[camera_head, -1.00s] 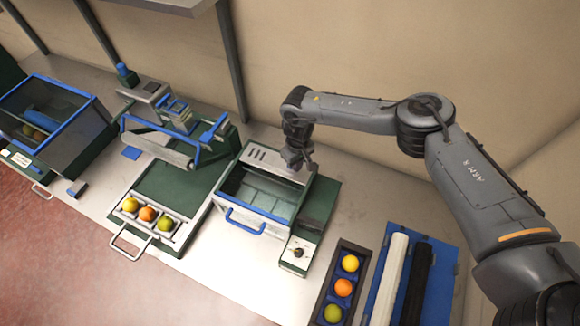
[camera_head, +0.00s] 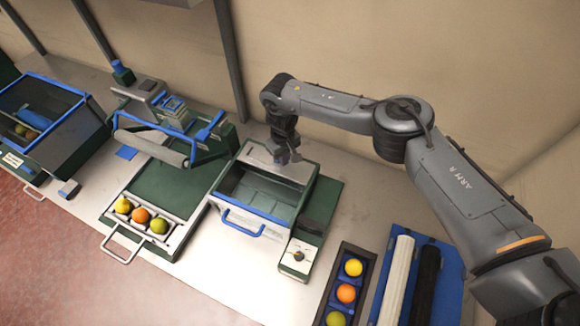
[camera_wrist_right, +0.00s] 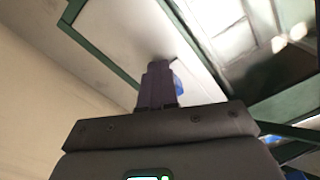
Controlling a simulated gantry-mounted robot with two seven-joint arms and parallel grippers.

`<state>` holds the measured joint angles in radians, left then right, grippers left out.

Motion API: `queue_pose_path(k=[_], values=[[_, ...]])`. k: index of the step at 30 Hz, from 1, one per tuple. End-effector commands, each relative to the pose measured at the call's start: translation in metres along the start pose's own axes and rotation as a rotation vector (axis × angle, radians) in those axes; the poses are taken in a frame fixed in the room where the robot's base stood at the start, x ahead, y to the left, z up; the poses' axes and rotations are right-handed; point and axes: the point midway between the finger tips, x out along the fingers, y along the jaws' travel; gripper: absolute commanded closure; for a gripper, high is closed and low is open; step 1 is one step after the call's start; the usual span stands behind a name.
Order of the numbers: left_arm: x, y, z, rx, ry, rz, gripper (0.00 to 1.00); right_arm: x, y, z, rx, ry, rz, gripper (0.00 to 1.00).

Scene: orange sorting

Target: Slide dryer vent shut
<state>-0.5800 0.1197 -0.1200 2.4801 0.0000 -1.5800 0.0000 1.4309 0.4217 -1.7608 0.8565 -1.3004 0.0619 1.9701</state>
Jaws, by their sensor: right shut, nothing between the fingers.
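The dryer (camera_head: 250,222) is a box with a glassy front window and a blue handle, in the middle of the head view. Its vent plate (camera_head: 258,156) lies along the top back edge and shows as plain pale metal with no dark slots. My right gripper (camera_head: 289,157) is shut and empty, pointing down at the right part of this plate. In the right wrist view its closed fingers (camera_wrist_right: 158,72) are against or just over a pale panel, with a small blue piece beside them. Contact cannot be told. My left gripper is not in view.
A control box with a dial (camera_head: 298,256) stands at the dryer's front right. A tray of fruit (camera_head: 345,293) and a blue rack (camera_head: 450,268) are to the right. A green roller machine (camera_head: 165,185) stands close on the left.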

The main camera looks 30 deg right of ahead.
Motion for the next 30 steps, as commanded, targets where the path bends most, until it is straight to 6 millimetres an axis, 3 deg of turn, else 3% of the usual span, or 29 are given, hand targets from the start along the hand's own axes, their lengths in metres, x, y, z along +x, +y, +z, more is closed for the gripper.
queue_pose_path(k=[15,30], values=[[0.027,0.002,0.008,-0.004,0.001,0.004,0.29,0.003,-0.01,-0.016,0.001,0.0,0.0,1.0],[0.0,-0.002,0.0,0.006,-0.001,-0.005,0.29,-0.021,-0.008,-0.013,0.001,-0.001,-0.001,1.0]])
